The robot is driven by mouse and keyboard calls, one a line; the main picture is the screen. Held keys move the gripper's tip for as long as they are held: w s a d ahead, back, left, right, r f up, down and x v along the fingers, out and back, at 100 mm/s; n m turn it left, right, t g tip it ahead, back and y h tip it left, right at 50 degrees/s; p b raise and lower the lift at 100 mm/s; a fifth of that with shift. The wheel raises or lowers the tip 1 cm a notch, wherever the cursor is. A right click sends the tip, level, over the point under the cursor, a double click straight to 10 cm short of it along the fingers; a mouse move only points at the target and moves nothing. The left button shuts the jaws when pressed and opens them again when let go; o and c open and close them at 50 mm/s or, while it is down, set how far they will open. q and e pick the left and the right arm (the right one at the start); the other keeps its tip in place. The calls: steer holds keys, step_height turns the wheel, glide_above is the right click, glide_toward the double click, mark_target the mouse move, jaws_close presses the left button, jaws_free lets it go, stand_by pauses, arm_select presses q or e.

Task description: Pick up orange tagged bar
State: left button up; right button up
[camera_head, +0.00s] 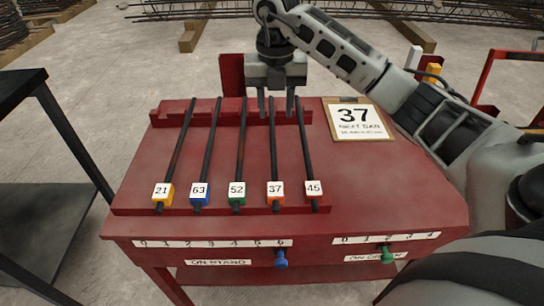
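The orange tagged bar (275,150) lies on the red stand, fourth from the left among dark bars. Its near end carries an orange block with a white label reading 37 (276,189). My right gripper (276,105) points down at the far end of this bar. Its two fingers are apart, one on each side of the bar in the picture. I cannot tell whether they are above the bar or down around it. My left gripper is not in view.
Bars labelled 21 (175,150), 63 (205,150), 52 (239,150) and 45 (306,150) lie close by on the red stand (400,195). A sign reading 37 (358,120) lies right of them. A black table (40,190) stands at left.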

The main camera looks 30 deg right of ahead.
mark_target(273, 154)
step_height(273, 154, down, 13)
steer(key=shift+w+a+r, duration=0.1)
steer(key=shift+a, duration=0.05)
stand_by(0.4)
steer(key=shift+c, duration=0.3)
steer(key=shift+r, duration=0.1)
jaws_close()
